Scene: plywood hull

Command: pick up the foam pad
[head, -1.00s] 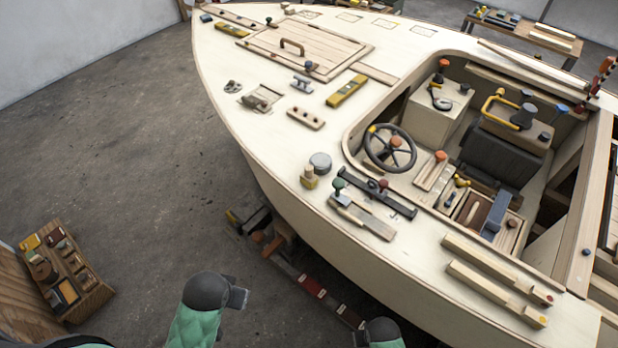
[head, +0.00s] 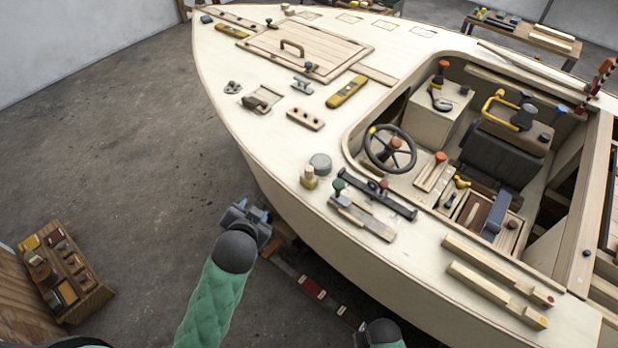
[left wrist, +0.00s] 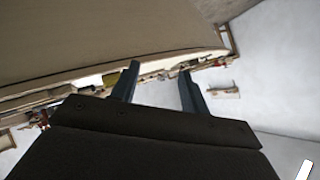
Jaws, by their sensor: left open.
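I cannot tell for certain which thing is the foam pad. A grey round, flat-topped piece (head: 320,163) on the hull's near deck edge is one possible match. My left gripper (head: 254,212) is open and empty, beside the hull's near side, left of and nearer than the grey piece. In the left wrist view its two fingers (left wrist: 160,82) are spread with nothing between them, and no pad is recognisable there. My right arm shows only at the bottom edge; its fingers cannot be made out.
The pale plywood hull (head: 262,110) fills the right side. A small wooden shelf (head: 88,290) stands lower left. The floor (head: 120,150) to the left is clear.

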